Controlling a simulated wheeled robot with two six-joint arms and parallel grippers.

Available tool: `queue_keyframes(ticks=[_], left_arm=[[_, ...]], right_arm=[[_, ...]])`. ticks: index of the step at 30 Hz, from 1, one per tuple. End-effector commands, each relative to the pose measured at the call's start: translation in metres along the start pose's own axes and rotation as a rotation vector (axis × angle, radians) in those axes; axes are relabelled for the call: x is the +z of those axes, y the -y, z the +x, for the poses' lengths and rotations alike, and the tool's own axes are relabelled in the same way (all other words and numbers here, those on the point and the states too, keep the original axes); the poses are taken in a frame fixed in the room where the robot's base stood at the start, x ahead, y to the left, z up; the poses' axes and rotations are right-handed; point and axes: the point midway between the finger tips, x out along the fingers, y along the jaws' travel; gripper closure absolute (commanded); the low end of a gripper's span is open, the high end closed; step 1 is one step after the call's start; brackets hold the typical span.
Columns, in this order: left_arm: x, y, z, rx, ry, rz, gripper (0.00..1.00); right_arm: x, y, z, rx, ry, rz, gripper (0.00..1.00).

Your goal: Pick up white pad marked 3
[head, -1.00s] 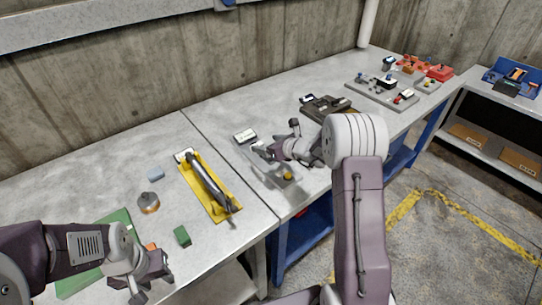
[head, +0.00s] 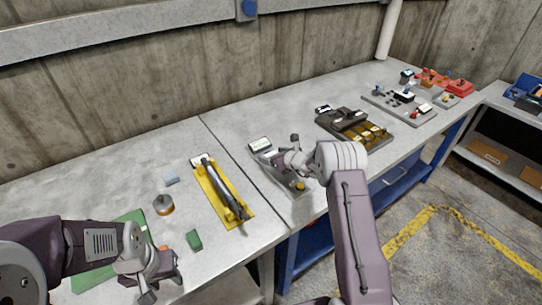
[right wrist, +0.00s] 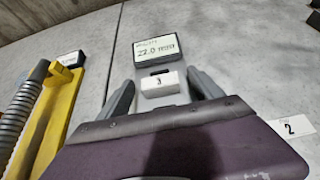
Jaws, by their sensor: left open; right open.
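The white pad marked 3 (right wrist: 160,85) lies on the grey surface in the right wrist view, just below a small display (right wrist: 157,50). My right gripper (right wrist: 160,92) is open, with one finger on each side of the pad and gaps between. In the head view my right gripper (head: 268,160) is low over the bench near the display (head: 260,144); the pad is hard to make out there. My left gripper (head: 166,290) is open and empty near the front edge of the left bench.
A yellow holder (head: 238,205) carries a dark tube. A pad marked 2 (right wrist: 292,126) lies right of my right gripper. A green block (head: 194,240), a round metal piece (head: 163,205) and a dark tray (head: 375,137) stand on the benches.

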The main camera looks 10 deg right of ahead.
Motion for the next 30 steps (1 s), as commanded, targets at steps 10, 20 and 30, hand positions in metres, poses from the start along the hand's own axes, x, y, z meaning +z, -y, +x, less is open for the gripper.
queue_keyframes(ticks=[10,20,30], left_arm=[[0.000,0.000,0.000,0.000,0.000,0.000,0.57],[0.000,0.000,0.001,0.000,0.000,0.000,0.57],[0.000,0.000,0.002,0.000,0.000,0.000,0.57]], right_arm=[[0.000,0.000,0.000,0.000,0.000,0.000,0.75],[0.002,0.000,-0.001,0.000,0.001,-0.001,0.98],[0.038,0.007,-0.032,-0.003,0.003,-0.001,0.98]])
